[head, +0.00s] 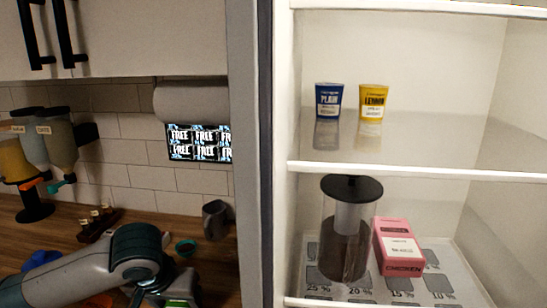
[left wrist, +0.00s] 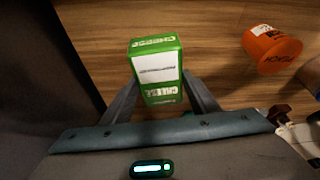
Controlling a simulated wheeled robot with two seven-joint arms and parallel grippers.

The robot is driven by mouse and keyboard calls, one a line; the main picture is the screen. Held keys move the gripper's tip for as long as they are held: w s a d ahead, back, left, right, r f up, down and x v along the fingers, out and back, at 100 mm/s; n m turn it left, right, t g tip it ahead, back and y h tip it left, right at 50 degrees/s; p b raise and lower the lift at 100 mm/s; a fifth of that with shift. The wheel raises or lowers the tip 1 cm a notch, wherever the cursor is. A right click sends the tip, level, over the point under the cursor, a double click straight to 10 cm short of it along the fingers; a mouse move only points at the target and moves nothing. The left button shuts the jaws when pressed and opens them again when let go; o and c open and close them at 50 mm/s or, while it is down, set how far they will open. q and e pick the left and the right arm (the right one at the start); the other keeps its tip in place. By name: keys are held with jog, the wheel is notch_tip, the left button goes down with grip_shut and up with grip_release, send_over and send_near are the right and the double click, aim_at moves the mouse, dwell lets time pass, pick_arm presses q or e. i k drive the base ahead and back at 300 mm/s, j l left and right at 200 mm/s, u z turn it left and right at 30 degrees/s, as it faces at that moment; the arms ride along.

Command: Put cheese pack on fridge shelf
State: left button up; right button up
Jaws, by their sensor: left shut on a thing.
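The cheese pack (left wrist: 155,68) is a green carton with a white label. In the left wrist view it sits between the two fingers of my left gripper (left wrist: 161,84), which is shut on it. In the head view my left gripper (head: 178,298) is at the bottom edge, left of the fridge wall, with only a bit of green showing. The open fridge has an upper shelf (head: 420,172) and a lower shelf (head: 455,285). My right gripper is not in view.
A blue cup (head: 328,98) and a yellow cup (head: 373,100) stand on the upper shelf. A lidded pitcher (head: 345,235) and a pink chicken box (head: 398,247) stand below. The fridge side wall (head: 251,150) rises beside the counter. An orange container (left wrist: 271,49) is near the pack.

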aim_at(432, 139)
jog(key=j+z, duration=0.25)
jog(key=j, duration=0.35)
jog(key=j+z, duration=0.25)
jog(key=j, duration=0.35)
jog(key=k+j+z, duration=0.2)
jog(key=j, duration=0.4)
jog(key=i, duration=0.05)
